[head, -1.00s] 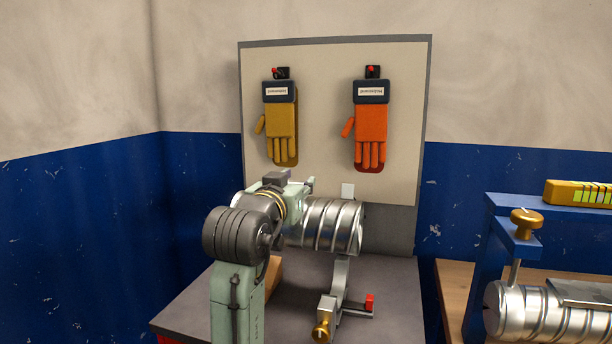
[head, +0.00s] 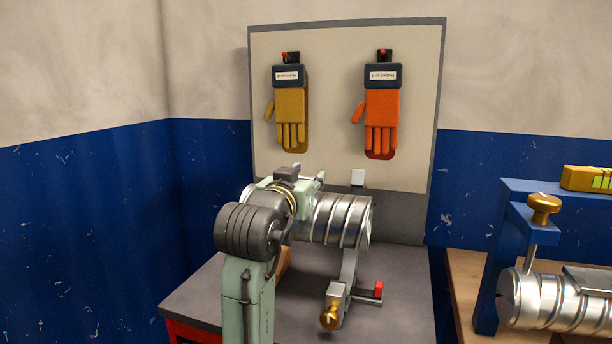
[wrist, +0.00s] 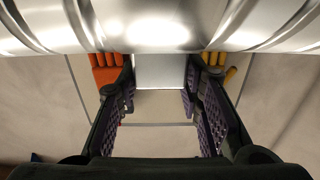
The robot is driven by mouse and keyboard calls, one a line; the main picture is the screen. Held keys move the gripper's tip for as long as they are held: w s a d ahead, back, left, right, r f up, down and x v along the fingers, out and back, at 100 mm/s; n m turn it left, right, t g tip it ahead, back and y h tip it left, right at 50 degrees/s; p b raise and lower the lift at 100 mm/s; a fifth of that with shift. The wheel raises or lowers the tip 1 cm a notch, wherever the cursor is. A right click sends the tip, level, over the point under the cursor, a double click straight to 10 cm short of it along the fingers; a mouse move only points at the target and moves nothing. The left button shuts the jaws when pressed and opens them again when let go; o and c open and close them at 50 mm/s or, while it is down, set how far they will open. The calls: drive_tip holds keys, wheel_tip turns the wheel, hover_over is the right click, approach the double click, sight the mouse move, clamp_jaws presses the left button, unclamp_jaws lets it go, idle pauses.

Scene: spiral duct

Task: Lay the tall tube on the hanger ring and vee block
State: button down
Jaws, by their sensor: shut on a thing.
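The tall tube (head: 338,219) is a silver spiral-ribbed duct, lying about level above the grey bench. It spans the top of the wrist view (wrist: 160,25). My gripper (wrist: 160,85) has its fingers on either side of a flat pale tab on the tube and is shut on it. A tan block (head: 285,262), perhaps the vee block, is mostly hidden behind my arm.
A brass knob (head: 330,316) and a red piece (head: 379,289) sit at the support's foot. A glove board (head: 336,100) stands behind the bench. At right, a blue frame (head: 500,255) stands by another silver duct (head: 545,300). The bench's front right is clear.

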sight(306, 222)
drive_tip(key=shift+f+b, duration=0.9)
drive_tip(key=shift+f, duration=0.7)
drive_tip(key=shift+f+b, duration=1.6)
drive_tip(key=shift+f, duration=1.5)
idle(0.5)
drive_tip(key=c, duration=1)
unclamp_jaws()
drive_tip(key=shift+c, duration=0.2)
drive_tip(key=v, duration=1.2)
drive_tip(key=shift+s+r, duration=0.1)
